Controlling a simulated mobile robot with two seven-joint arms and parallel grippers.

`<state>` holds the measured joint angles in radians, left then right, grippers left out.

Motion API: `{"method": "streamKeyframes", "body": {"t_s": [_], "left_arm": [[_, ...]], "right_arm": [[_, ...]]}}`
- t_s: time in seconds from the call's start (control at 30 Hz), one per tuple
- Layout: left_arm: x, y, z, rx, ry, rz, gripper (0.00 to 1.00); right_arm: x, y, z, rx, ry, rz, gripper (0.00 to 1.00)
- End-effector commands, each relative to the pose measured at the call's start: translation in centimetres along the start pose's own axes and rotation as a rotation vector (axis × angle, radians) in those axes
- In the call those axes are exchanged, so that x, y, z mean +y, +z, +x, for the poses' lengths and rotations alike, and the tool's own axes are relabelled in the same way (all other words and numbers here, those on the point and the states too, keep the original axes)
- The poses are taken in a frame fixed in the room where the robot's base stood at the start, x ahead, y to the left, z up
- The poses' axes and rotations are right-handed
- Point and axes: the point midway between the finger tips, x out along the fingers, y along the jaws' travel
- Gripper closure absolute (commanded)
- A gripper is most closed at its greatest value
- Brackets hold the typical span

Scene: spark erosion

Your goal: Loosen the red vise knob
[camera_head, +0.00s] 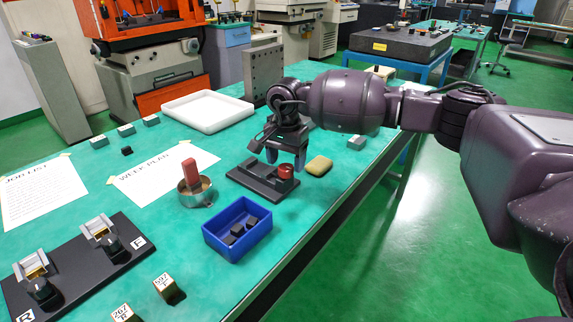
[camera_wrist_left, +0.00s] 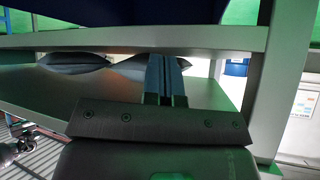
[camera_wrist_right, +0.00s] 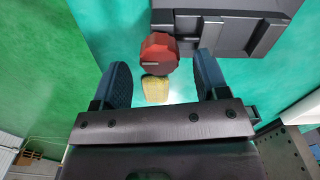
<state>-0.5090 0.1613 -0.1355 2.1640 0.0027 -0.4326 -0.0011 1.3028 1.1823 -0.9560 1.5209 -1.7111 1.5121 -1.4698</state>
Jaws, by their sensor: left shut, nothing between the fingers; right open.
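The red vise knob (camera_head: 286,171) sits at the right end of the small dark vise (camera_head: 250,174) on the green table. In the right wrist view the red knob (camera_wrist_right: 158,54) lies ahead of the fingers, between their lines, with the dark vise body (camera_wrist_right: 225,30) beside it. My right gripper (camera_head: 286,160) is open and empty, fingers pointing down just above the knob; its two blue fingers (camera_wrist_right: 165,85) stand apart in the right wrist view. My left gripper (camera_wrist_left: 166,75) is shut and empty, near a shelf frame; it is out of the head view.
A yellow sponge-like block (camera_head: 318,166) lies right of the knob, also in the right wrist view (camera_wrist_right: 156,89). A blue bin (camera_head: 215,245) with dark blocks and a round metal cup (camera_head: 197,196) holding a red piece stand nearby. A white tray (camera_head: 207,117) lies behind.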

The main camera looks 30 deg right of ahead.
Motion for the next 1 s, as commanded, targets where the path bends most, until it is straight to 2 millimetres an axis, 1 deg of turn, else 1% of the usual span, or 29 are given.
{"method": "streamKeyframes", "body": {"t_s": [0.03,0.1,0.3,0.4,0.6,1.0], "left_arm": [[0.0,-0.4,-0.1,0.008,-0.001,0.000,1.00],[0.0,-0.7,-0.2,0.012,-0.001,0.000,1.00],[0.0,-0.8,-0.5,0.013,-0.002,-0.002,1.00],[0.0,-0.6,-0.5,0.009,-0.002,-0.004,1.00],[0.1,-0.6,-0.6,0.009,-0.002,-0.006,1.00],[0.1,-0.8,-0.6,0.013,-0.003,-0.007,1.00]], "right_arm": [[0.0,0.0,-1.4,0.004,-0.007,0.000,0.32],[-0.1,-0.1,-2.9,0.005,-0.009,0.000,0.32],[0.0,0.0,-6.3,0.004,-0.006,0.000,0.32],[0.0,0.0,-7.5,0.004,-0.005,0.000,0.32],[0.0,0.0,-8.8,0.001,-0.002,-0.001,0.32],[0.0,0.0,-8.9,0.001,-0.001,-0.001,0.32]]}}
